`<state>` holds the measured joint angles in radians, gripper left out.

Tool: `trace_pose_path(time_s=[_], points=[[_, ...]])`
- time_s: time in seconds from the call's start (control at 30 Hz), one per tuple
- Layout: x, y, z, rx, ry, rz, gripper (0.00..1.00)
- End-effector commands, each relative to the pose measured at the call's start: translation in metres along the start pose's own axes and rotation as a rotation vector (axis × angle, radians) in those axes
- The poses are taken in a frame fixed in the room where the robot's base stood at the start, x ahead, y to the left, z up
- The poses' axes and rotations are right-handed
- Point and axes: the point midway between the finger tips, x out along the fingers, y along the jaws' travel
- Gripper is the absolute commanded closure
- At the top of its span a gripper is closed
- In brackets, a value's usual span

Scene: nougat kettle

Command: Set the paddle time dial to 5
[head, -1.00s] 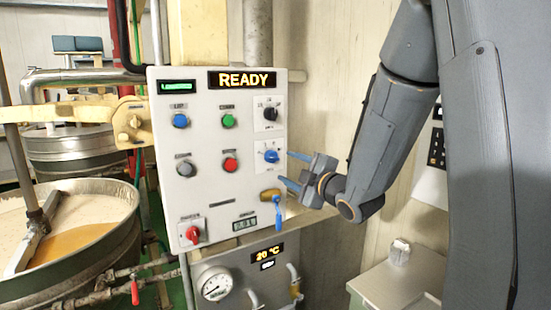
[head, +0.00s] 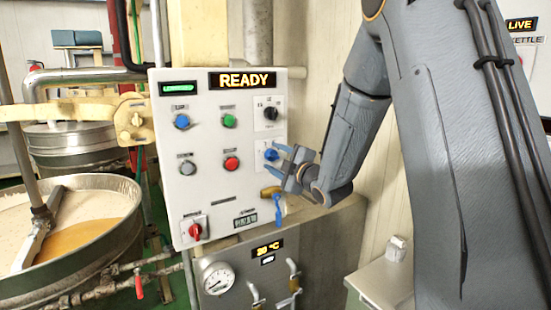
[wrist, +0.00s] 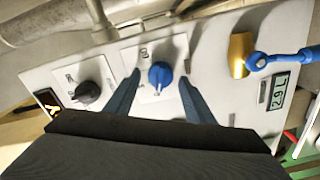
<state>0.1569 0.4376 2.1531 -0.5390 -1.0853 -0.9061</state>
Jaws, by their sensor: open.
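The likely paddle time dial is a blue rotary knob (head: 271,155) on a white plate at the right side of the control panel. In the wrist view the blue knob (wrist: 160,75) shows between my two fingers, with a pale pointer mark; its scale is too small to read. My gripper (head: 281,160) is open in front of the panel, its fingers on either side of the knob. In the wrist view my gripper's fingers (wrist: 158,97) stand apart from the knob, with gaps on both sides. I cannot tell how far the fingertips are from the panel.
A black knob (head: 271,113) sits above the blue one. A brass valve with a blue handle (head: 278,208) is just below. Green (head: 229,121) and red (head: 231,163) buttons lie to the left. The display (head: 242,80) reads READY. A kettle (head: 120,240) stands at left.

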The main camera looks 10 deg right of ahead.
Motion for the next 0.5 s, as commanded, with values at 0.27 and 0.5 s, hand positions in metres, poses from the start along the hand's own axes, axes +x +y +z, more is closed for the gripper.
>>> trace_pose_path(time_s=[0.27, 0.5], points=[[-0.0002, 0.0001, 0.0, 0.0, 0.0, 0.0, 0.9], [-0.0003, 0.0001, 0.0, 0.016, 0.0, 0.0, 0.91]])
